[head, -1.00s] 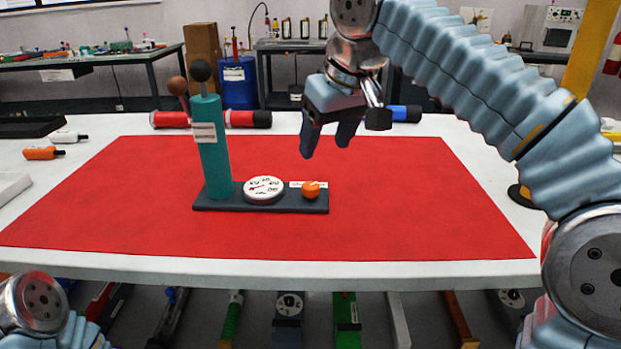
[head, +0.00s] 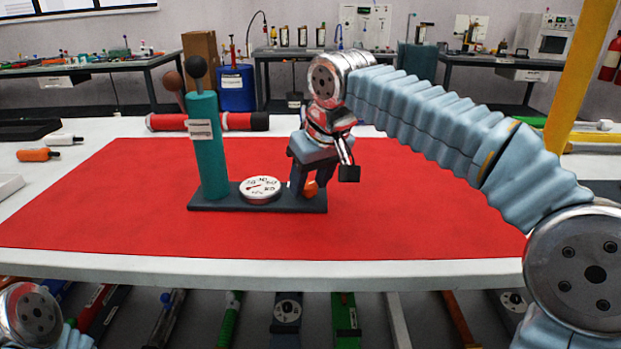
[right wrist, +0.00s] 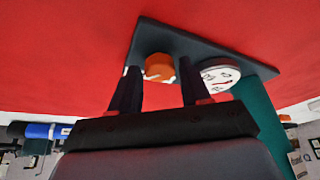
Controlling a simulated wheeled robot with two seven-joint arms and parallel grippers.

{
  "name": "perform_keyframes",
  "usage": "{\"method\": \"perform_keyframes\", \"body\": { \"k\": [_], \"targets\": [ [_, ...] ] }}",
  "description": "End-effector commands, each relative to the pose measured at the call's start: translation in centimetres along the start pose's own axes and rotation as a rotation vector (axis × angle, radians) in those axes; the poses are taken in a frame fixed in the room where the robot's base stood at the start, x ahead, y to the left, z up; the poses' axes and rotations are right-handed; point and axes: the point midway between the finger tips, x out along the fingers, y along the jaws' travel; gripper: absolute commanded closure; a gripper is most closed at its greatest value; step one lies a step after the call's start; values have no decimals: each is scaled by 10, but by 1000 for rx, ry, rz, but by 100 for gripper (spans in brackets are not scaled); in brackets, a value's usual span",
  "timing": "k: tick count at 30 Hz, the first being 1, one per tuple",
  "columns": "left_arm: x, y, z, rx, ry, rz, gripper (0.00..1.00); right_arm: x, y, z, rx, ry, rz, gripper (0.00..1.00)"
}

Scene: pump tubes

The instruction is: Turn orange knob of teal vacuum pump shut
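The teal vacuum pump (head: 211,150) stands upright at the left end of a dark base plate (head: 222,204) on the red mat. A white round gauge (head: 259,188) sits mid-plate, and the orange knob (head: 311,188) sits near the right end. In the head view my right gripper (head: 304,192) is lowered over the knob and partly hides it. In the right wrist view the knob (right wrist: 158,66) shows beyond and between the two open fingertips (right wrist: 158,74); contact cannot be judged. The pump's dark ball-topped handle (head: 197,68) is above the tube. My left gripper is not visible.
The red mat (head: 420,220) is clear to the right of the base plate. A red and black tube (head: 235,122) lies behind the pump. An orange bottle (head: 38,155) and a white bottle (head: 64,140) lie at the left on the white table.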

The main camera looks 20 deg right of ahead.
Motion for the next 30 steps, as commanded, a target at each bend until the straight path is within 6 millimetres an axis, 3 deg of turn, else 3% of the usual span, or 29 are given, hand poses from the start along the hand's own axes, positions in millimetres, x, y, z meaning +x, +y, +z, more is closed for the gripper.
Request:
{"method": "perform_keyframes", "body": {
  "k": [1,8,20,30],
  "targets": [
    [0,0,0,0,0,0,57,0,0,0,0,0,0,62],
    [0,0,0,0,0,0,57,0,0,0,0,0,0,95],
    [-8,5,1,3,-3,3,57,-3,1,-1,-80,0,-33,95],
    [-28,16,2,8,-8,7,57,-4,4,-2,-333,-1,-139,95]
  ]
}}
